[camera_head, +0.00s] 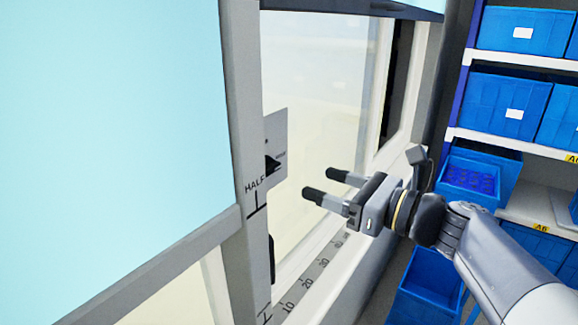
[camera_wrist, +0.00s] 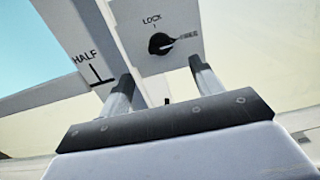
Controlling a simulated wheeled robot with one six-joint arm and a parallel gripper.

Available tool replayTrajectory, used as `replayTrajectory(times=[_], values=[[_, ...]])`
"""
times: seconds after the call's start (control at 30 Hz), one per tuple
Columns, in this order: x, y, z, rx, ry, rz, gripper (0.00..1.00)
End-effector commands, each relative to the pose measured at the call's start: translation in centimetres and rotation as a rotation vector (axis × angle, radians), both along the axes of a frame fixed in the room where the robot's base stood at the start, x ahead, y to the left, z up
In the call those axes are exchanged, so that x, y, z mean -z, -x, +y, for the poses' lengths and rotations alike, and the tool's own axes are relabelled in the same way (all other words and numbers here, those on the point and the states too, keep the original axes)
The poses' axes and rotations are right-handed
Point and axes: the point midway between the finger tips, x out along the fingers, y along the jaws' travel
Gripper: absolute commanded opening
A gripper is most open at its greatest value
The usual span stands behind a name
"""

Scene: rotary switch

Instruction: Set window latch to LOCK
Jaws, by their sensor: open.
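The window latch is a black rotary knob (camera_wrist: 160,43) on a grey plate (camera_wrist: 178,18) in the wrist view. The word LOCK and a short tick stand above the knob. The knob's narrow end points right, toward a small label that is partly covered and hard to read. In the head view the plate (camera_head: 279,130) and the knob (camera_head: 271,164) show edge-on beside the window post. My gripper (camera_head: 325,185) is open and empty, to the right of the knob and apart from it. In the wrist view its two fingers (camera_wrist: 161,74) reach up below the knob, one to each side.
The grey window post (camera_head: 246,110) carries a HALF mark just left of the plate. A numbered scale (camera_head: 310,282) runs along the sill below my gripper. Shelves with blue bins (camera_head: 508,105) stand at the right. The space between fingertips and plate looks clear.

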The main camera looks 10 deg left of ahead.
Motion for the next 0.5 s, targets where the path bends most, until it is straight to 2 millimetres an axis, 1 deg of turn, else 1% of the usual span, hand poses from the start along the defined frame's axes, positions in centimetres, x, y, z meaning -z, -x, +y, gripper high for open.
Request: replayTrajectory(times=[0.4,0.5], values=[[0.0,-2.4,6.3,-0.006,0.005,0.001,0.62],[-0.1,-3.0,7.6,-0.005,0.004,0.0,0.62]])
